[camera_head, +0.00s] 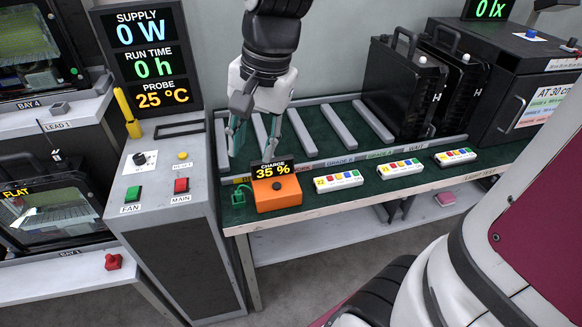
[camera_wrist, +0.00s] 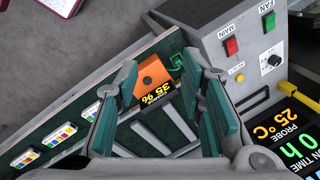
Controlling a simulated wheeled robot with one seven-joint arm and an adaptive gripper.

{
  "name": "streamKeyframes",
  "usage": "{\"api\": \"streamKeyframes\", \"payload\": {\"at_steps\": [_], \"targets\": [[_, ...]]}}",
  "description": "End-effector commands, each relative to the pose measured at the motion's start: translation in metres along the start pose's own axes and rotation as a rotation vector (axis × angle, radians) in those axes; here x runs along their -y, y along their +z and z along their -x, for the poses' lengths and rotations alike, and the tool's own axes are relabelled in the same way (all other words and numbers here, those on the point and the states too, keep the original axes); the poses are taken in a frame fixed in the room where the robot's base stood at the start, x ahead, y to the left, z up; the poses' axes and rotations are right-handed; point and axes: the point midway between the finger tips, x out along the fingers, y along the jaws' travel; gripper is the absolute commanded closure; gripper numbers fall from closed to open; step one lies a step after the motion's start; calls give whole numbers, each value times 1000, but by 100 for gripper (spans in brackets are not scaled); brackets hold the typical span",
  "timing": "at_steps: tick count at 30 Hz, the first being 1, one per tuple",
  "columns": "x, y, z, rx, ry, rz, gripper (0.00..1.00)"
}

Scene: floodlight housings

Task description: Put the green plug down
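The green plug (camera_head: 238,196) rests on the green bench top, close against the left side of the orange box (camera_head: 278,194), whose display reads "CHARGE 35 %". The plug also shows in the wrist view (camera_wrist: 176,60), beside the orange box (camera_wrist: 152,73) and partly hidden near a finger. My gripper (camera_head: 266,140) is above and behind the orange box, pointing down, with its teal-padded fingers spread apart.
A grey control pedestal (camera_head: 168,215) with FAN and MAIN switches stands directly left. Several white button strips (camera_head: 338,181) lie along the bench's front edge. Raised grey bars (camera_head: 340,127) cross the bench behind. Black H-marked housings (camera_head: 405,85) stand at the right back.

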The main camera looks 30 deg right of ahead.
Motion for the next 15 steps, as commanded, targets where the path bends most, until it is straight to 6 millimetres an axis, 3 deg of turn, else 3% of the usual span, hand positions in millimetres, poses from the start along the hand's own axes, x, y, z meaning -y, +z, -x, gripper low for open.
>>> {"api": "streamKeyframes", "payload": {"at_steps": [6, 15], "targets": [[-53, 50, 34, -80, -2, 415, 64], [-108, 89, 42, -169, 59, 811, 64]]}}
